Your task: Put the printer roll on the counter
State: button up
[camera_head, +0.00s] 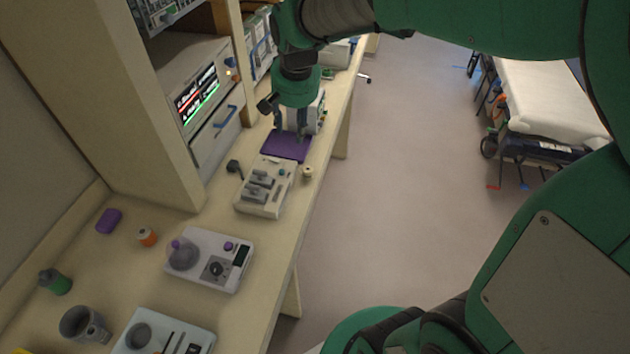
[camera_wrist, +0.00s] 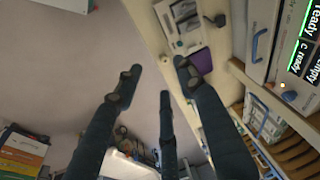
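A small cream cylinder (camera_head: 307,172), which may be the printer roll, stands at the counter's (camera_head: 214,213) floor-side edge, beside a grey-white device. I cannot tell for sure that it is the roll. My gripper (camera_head: 291,136) points down over the purple pad (camera_head: 286,147), in front of a white machine (camera_head: 316,114) it partly hides. In the wrist view my gripper (camera_wrist: 155,85) has its fingers spread wide, with nothing seen between them. The purple pad (camera_wrist: 201,62) and the counter show beyond the fingers in that view.
The grey-white device (camera_head: 265,186), a white scale-like unit (camera_head: 210,260), a grey mug (camera_head: 84,325), a green bottle (camera_head: 55,282) and an orange jar (camera_head: 147,237) stand on the counter. A shelf cabinet (camera_head: 180,90) borders it. A stretcher (camera_head: 550,100) stands across open floor.

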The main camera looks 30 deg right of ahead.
jog(key=s+a+r+n+t, duration=0.1)
jog(key=s+a+r+n, duration=0.1)
jog(key=s, duration=0.5)
jog(key=s+a+r+n, duration=0.1)
jog(key=s+a+r, duration=0.1)
jog(key=s, duration=0.6)
jog(key=s+a+r+n+t, duration=0.1)
jog(key=s+a+n, duration=0.1)
jog(key=s, duration=0.6)
jog(key=shift+s+a+r+n+t, duration=0.2)
jog(key=shift+a+r+n+t, duration=0.15)
jog(key=shift+a, duration=0.2)
notch_tip(320, 180, down, 10)
jog(key=b, duration=1)
